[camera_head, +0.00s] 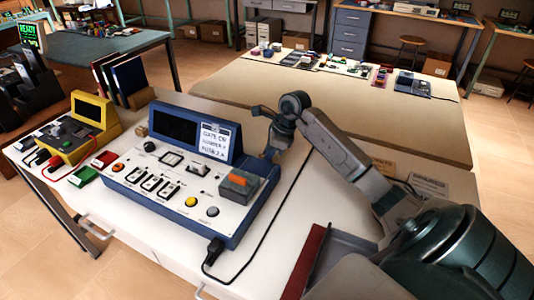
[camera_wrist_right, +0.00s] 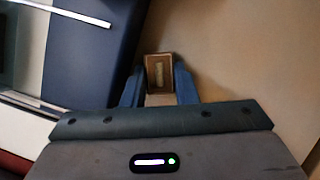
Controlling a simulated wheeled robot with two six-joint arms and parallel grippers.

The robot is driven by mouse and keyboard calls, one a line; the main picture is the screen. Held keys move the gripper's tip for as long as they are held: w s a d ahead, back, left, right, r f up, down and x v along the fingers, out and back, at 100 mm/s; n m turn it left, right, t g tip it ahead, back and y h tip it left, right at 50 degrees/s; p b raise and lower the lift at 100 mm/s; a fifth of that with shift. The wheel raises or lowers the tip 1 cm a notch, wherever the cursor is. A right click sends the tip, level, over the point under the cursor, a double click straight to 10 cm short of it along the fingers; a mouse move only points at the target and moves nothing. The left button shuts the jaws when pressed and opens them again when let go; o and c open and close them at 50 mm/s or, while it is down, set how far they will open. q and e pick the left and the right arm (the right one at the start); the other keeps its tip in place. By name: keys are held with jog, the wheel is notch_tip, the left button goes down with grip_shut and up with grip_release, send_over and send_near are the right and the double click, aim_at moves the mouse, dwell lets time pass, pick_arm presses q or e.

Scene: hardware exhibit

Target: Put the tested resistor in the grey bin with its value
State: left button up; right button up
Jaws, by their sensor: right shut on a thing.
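My right gripper (camera_head: 270,153) is beside the right end of the blue tester (camera_head: 232,228), above the white table top. In the wrist view my right gripper (camera_wrist_right: 160,88) is shut on a small brown block-like thing (camera_wrist_right: 159,72) with a paler middle. I cannot tell whether it is the resistor. The tester has a dark screen (camera_head: 175,124), a white card (camera_head: 215,140) with small dark print, several switches, and a grey block with an orange top (camera_head: 239,184). I cannot make out a grey bin with a value. My left gripper is out of view.
A yellow meter (camera_head: 92,118) with red leads stands left of the tester; upright binders (camera_head: 128,78) stand behind it. A black cable (camera_head: 262,240) crosses the white table (camera_head: 150,238). A red-edged panel (camera_head: 308,262) is near my arm. A beige table (camera_head: 340,105) lies beyond.

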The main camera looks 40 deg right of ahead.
jog(key=shift+f, duration=0.1)
jog(key=o, duration=0.7)
jog(key=shift+o, duration=0.2)
